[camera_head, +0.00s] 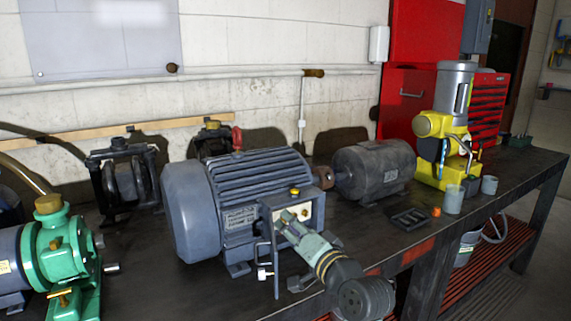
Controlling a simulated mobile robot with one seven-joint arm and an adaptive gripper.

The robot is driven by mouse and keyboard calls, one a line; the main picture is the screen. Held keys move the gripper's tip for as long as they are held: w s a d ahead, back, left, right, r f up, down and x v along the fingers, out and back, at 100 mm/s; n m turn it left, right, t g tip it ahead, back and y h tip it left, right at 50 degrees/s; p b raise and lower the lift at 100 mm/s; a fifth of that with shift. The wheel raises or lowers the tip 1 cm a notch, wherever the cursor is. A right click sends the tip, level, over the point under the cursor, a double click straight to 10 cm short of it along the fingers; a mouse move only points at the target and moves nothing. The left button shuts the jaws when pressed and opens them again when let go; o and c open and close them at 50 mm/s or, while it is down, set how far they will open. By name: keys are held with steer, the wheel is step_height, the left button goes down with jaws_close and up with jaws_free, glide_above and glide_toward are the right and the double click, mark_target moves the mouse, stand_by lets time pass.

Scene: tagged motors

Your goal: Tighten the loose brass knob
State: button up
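A large blue-grey finned motor (240,190) stands on the dark workbench. A light terminal box with a small brass-yellow knob (294,191) on its top is on the motor's right side. My gripper (287,218) reaches up from the lower right to the front of this box, just below the knob. Its fingertips are small here and overlap the box front, so contact and opening cannot be told. More brass-coloured parts show on the green pump (70,252) at the left: a cap (48,204) on top and a small fitting (62,292) lower down. No looseness shows.
A dark grey motor (375,170) and a yellow machine (445,140) stand further right. Between them and my arm are a small black tray (409,219), an orange piece (436,212) and grey cups (453,199). A bracket with a padlock (264,273) hangs left of my gripper.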

steer(key=shift+a, duration=0.1)
steer(key=n+b, duration=0.9)
steer(key=n, duration=0.2)
steer(key=shift+w+a+b, duration=0.1)
steer(key=shift+b, duration=0.25)
steer(key=shift+c, duration=0.3)
jaws_close()
stand_by(0.3)
steer(key=shift+p, duration=0.35)
